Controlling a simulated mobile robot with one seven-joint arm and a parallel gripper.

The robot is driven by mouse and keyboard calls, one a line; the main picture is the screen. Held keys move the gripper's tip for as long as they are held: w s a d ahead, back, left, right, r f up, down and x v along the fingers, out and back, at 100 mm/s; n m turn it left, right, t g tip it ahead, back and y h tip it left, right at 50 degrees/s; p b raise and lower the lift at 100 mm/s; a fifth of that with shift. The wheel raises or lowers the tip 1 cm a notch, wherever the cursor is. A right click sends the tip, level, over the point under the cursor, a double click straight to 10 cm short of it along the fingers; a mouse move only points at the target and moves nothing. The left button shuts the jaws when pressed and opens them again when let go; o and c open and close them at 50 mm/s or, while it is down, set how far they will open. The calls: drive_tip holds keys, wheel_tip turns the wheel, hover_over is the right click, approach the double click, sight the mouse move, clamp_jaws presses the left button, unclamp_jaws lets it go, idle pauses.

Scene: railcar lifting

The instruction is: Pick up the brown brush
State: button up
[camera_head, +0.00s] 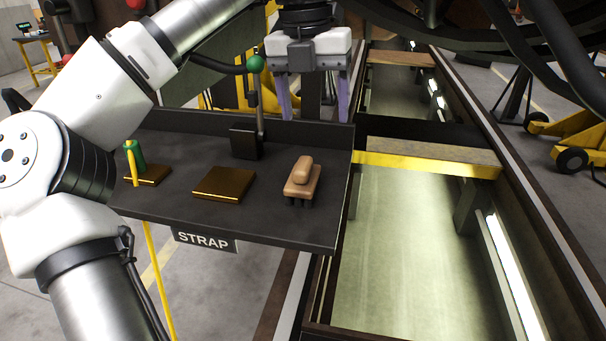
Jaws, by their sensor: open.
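The brown brush (302,182) rests on the right part of a dark shelf (265,226). It has a tan block body with a rounded grip on top and dark bristles below. My gripper (312,108) points down, above and behind the brush near the shelf's back edge. Its two purple-grey fingers are apart, with nothing between them. The gripper does not touch the brush.
A brown-gold block (223,184) lies left of the brush. A green-topped item (135,160) stands at the shelf's left. A dark stand with a green ball (256,64) rises behind. A lit pit (410,250) with a yellow-edged crosspiece (425,165) lies right.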

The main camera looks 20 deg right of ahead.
sight(303, 163)
drive_tip(key=shift+n+y, duration=0.4)
drive_tip(key=shift+y, duration=0.2)
drive_tip(key=f, duration=0.2)
drive_tip(key=a+f, duration=0.1)
drive_tip(key=f, duration=0.2)
drive_tip(key=w+f, duration=0.1)
drive_tip(key=f, duration=0.1)
drive_tip(key=shift+a+f, duration=0.15)
drive_tip(key=shift+a, duration=0.1)
drive_tip(key=shift+s+f+p, duration=0.2)
drive_tip(key=shift+f+p, duration=0.5)
drive_tip(key=shift+f, duration=2.35)
drive_tip(key=shift+c, duration=0.3)
drive_tip(key=c, duration=1.1)
drive_tip(key=shift+o, duration=0.2)
drive_tip(key=shift+r, duration=0.15)
